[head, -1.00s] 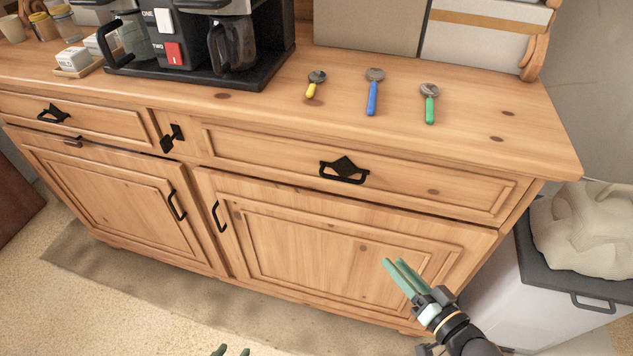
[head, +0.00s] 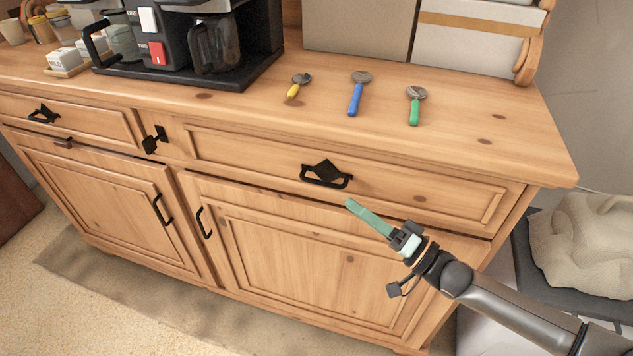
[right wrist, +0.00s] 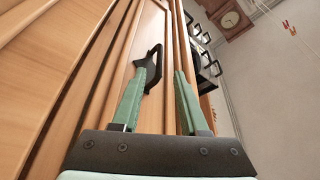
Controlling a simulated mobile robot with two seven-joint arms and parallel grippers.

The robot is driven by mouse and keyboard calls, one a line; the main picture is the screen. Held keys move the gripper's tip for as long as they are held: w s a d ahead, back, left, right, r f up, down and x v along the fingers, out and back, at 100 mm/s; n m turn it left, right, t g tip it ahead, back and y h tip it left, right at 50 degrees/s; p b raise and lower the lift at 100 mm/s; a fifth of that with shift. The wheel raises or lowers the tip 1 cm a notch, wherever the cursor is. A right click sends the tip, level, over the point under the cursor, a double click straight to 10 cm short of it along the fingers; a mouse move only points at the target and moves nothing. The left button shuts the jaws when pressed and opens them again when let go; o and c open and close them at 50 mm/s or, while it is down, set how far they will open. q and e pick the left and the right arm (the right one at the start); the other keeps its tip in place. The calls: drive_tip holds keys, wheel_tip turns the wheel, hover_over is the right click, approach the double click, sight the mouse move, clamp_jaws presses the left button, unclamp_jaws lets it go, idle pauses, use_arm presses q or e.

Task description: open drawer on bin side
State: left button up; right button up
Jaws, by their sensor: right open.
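The drawer on the bin side (head: 430,196) is the wide right-hand drawer of the wooden dresser, and it is shut. Its black handle (head: 326,174) sits at the middle of the drawer front. The handle also shows in the right wrist view (right wrist: 152,66), partly behind the left finger. My right gripper (head: 352,204) is in front of the dresser, a little below and right of the handle in the head view. In the right wrist view its green fingers (right wrist: 166,80) are apart with nothing between them. My left gripper is not in view.
The bin (head: 522,262) with a tan sack (head: 585,245) stands right of the dresser. Three scoops, yellow (head: 293,92), blue (head: 355,99) and green (head: 414,112), lie on top. A coffee machine (head: 250,45) stands left of them. The floor in front is clear.

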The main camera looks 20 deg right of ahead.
sight(319, 182)
drive_tip(key=x, duration=1)
drive_tip(key=shift+c, duration=0.3)
clamp_jaws()
idle(0.9)
